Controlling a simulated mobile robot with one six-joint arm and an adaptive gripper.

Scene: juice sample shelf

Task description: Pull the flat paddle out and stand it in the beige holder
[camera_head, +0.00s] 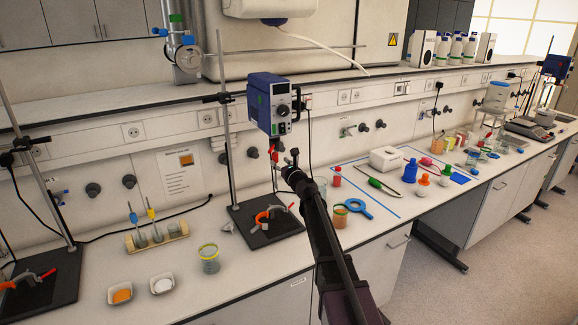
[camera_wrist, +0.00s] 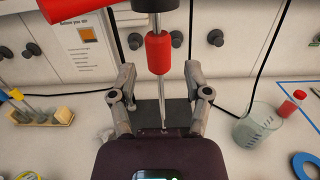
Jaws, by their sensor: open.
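The flat paddle hangs upright below the blue overhead stirrer (camera_head: 270,103). Its red grip (camera_wrist: 158,52) and thin metal lower part (camera_wrist: 162,95) show in the wrist view; the red grip is small in the head view (camera_head: 274,155). My gripper (camera_wrist: 161,80) is open, with one finger on each side of the metal part just below the red grip, apart from it. In the head view, my gripper (camera_head: 284,166) is beside the paddle, partly hiding it. The beige holder (camera_head: 157,241) stands to the left, with a blue-topped and a yellow-topped tool upright in it. It also shows in the wrist view (camera_wrist: 40,117).
A dark stand base (camera_head: 262,232) with an orange clamp (camera_head: 265,216) lies below. A glass beaker (camera_head: 208,262) and two white dishes are on the front left. A blue ring-shaped tool (camera_head: 354,207) and a beaker (camera_wrist: 256,127) are on the right. Bench between holder and stand is mostly clear.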

